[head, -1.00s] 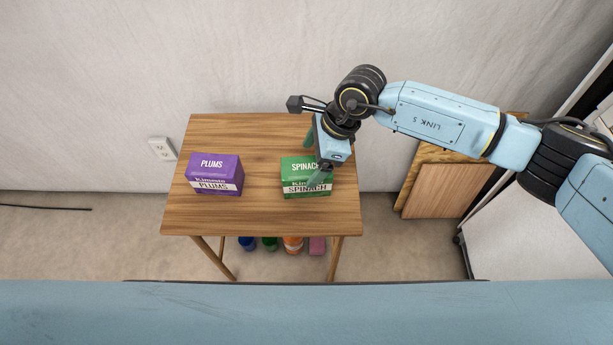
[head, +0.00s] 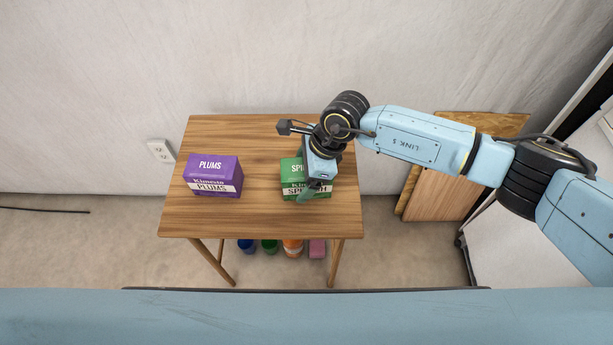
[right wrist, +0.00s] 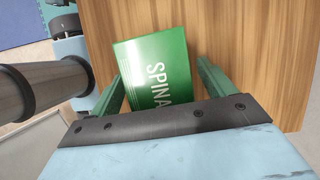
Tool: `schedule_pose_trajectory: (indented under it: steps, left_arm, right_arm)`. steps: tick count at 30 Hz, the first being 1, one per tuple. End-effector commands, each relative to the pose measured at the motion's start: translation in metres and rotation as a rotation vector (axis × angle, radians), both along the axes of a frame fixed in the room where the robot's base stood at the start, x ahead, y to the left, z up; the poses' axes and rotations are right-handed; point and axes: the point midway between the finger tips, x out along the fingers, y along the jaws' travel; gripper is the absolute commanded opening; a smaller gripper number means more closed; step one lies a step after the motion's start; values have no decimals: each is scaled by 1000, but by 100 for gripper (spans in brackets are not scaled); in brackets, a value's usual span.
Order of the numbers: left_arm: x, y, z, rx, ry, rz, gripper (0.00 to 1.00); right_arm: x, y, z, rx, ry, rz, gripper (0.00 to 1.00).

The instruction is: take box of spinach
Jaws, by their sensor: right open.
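The green box of spinach (head: 291,184) stands on the right part of the small wooden table (head: 262,215). My right gripper (head: 304,178) is over the box from above and behind, and hides part of its top and front label. In the right wrist view, the box of spinach (right wrist: 158,68) lies between the two green fingers of my open right gripper (right wrist: 163,85). A gap shows beside the box near the right finger; contact on the left side cannot be told. My left gripper is not in view.
A purple box of plums (head: 213,176) stands on the left part of the table, with bare wood between the boxes. Several coloured items, one an orange bottle (head: 292,247), are under the table. Wooden boards (head: 440,185) lean against the wall at right.

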Motion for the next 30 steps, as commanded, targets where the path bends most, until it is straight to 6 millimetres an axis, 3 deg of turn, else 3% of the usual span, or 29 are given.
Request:
schedule_pose_trajectory:
  steps: [17, 30]
  left_arm:
    - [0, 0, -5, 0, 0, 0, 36]
    - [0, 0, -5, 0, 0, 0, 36]
  right_arm:
    - [0, 0, -4, 0, 0, 0, 82]
    - [0, 0, -4, 0, 0, 0, 30]
